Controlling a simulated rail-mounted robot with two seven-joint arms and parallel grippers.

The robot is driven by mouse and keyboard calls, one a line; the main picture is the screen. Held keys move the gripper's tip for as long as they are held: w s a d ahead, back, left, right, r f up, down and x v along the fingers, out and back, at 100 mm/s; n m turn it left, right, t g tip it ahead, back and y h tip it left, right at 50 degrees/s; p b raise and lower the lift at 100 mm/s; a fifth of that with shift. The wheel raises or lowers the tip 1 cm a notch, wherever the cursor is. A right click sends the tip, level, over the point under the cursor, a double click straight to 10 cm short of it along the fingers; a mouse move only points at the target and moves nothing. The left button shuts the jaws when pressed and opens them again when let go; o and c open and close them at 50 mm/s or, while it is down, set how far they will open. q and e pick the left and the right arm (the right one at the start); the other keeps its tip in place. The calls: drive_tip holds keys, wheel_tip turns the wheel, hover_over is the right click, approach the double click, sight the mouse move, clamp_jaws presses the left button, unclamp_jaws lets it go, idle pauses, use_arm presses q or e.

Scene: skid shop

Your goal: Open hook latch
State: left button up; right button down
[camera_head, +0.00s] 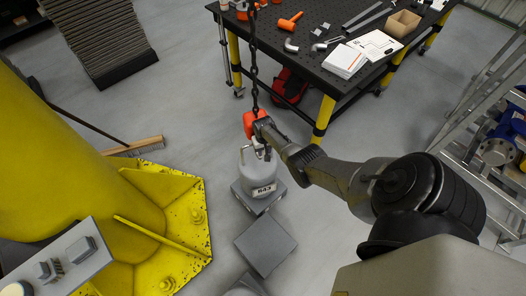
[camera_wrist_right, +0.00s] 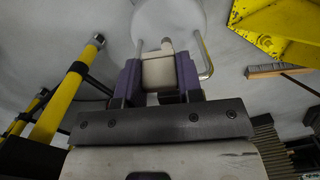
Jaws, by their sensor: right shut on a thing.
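An orange hook block (camera_head: 252,121) hangs on a dark chain (camera_head: 253,62) in the head view. My right gripper (camera_head: 262,143) is at the hook just below the block, above a grey weight (camera_head: 260,174) with a handle. In the right wrist view, its purple-sided fingers (camera_wrist_right: 158,78) are shut on a pale, blocky part of the hook (camera_wrist_right: 159,67). The weight (camera_wrist_right: 168,16) and its bent handle (camera_wrist_right: 205,60) show beyond the fingers. I cannot tell the latch from the hook, nor whether it is open. My left gripper is not in view.
A black workbench (camera_head: 335,72) with tools stands behind. A yellow column base (camera_head: 170,215) is at left, with a broom (camera_head: 133,147) beside it. A metal ladder (camera_head: 480,105) is at right.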

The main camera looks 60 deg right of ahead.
drive_tip(key=shift+w+d+r, duration=0.2)
drive_tip(key=c, duration=1.2)
unclamp_jaws()
drive_tip(key=o, duration=0.3)
drive_tip(key=shift+w+d, duration=0.1)
drive_tip(key=shift+o, duration=0.7)
drive_tip(key=shift+f, duration=0.1)
drive_tip(key=shift+r, duration=0.35)
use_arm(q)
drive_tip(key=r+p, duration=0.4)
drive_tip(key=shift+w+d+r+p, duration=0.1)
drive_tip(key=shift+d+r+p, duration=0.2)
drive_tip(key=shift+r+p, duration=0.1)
use_arm(e)
wheel_tip(320, 180, up, 13)
drive_tip(key=shift+d, duration=0.15)
